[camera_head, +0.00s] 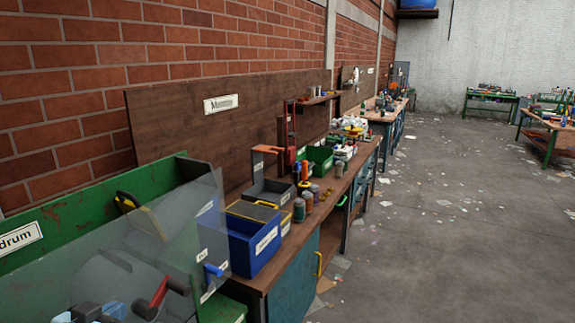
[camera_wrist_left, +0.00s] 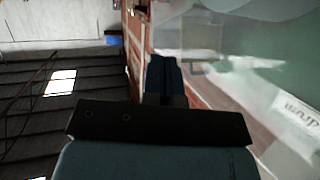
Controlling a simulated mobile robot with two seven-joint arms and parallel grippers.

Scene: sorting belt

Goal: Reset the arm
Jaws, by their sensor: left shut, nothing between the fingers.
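My left gripper (camera_wrist_left: 164,62) shows in the left wrist view. Its two dark fingers lie together at the middle of the picture, with nothing visible between them. The dark bracket and blue-grey housing of the wrist fill the bottom of that view. The fingers stand in front of a brick wall and next to a clear panel. In the head view I cannot clearly make out the left gripper among the shapes at the bottom left. My right gripper is in neither view.
A green bin (camera_head: 60,232) with a clear front and tools inside stands close at the left. A blue box (camera_head: 252,243) is beside it on the long wooden workbench. Bottles, boxes and tools crowd the bench along the brick wall (camera_head: 60,80). The concrete floor (camera_head: 455,230) is open, with scattered litter.

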